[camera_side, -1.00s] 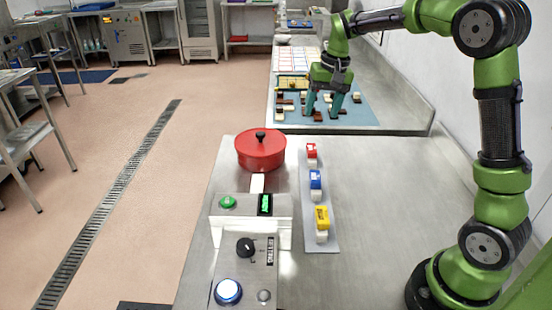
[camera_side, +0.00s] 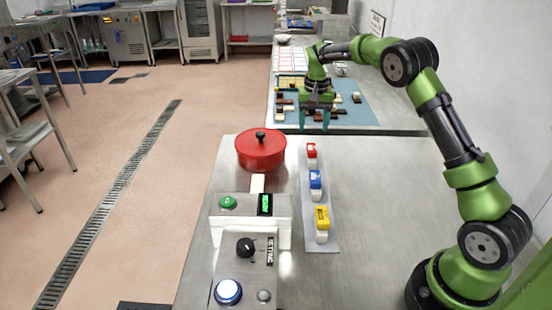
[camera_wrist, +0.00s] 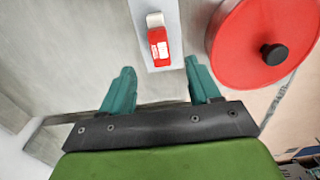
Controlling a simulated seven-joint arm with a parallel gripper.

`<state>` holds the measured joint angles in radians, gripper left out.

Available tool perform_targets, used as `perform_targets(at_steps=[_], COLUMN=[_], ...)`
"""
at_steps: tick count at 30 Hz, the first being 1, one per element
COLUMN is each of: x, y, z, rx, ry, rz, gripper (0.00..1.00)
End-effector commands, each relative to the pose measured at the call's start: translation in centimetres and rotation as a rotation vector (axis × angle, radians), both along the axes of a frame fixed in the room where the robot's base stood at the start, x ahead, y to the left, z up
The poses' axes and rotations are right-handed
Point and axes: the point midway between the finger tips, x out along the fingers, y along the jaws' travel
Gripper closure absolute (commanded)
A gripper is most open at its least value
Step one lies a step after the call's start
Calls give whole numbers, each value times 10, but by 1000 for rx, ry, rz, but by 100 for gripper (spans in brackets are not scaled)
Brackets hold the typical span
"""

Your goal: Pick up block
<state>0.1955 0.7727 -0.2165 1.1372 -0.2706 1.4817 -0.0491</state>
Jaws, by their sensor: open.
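My gripper (camera_side: 314,120) is open and empty, fingers pointing down, near the front edge of the blue mat (camera_side: 362,116) in the side view. Several small brown, dark and cream blocks lie on that mat, such as a dark one (camera_side: 356,98) to the right of my gripper. In the wrist view my gripper (camera_wrist: 158,72) shows two teal fingers spread apart with nothing between them. A red block with a white label (camera_wrist: 159,48) lies beyond the fingertips there. The side view shows red (camera_side: 312,150), blue (camera_side: 315,179) and yellow (camera_side: 322,217) pieces in a row.
The three coloured pieces sit on a grey strip (camera_side: 327,245). A red lidded pot (camera_side: 261,153) stands left of it; the wrist view shows it too (camera_wrist: 237,42). A control box with a blue-lit button (camera_side: 228,291) is in front. The steel table (camera_side: 385,210) is clear right of the strip.

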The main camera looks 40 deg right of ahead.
Motion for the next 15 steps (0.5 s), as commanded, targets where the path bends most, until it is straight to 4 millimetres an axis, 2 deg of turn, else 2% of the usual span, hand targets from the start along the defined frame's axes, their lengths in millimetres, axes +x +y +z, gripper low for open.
perform_targets(at_steps=[3,10,15], x=[0,0,2], y=[0,-1,-3], z=[-18,-34,-61], rx=[1,1,2], ry=[2,1,4], rz=[1,0,0], gripper=[38,38,38])
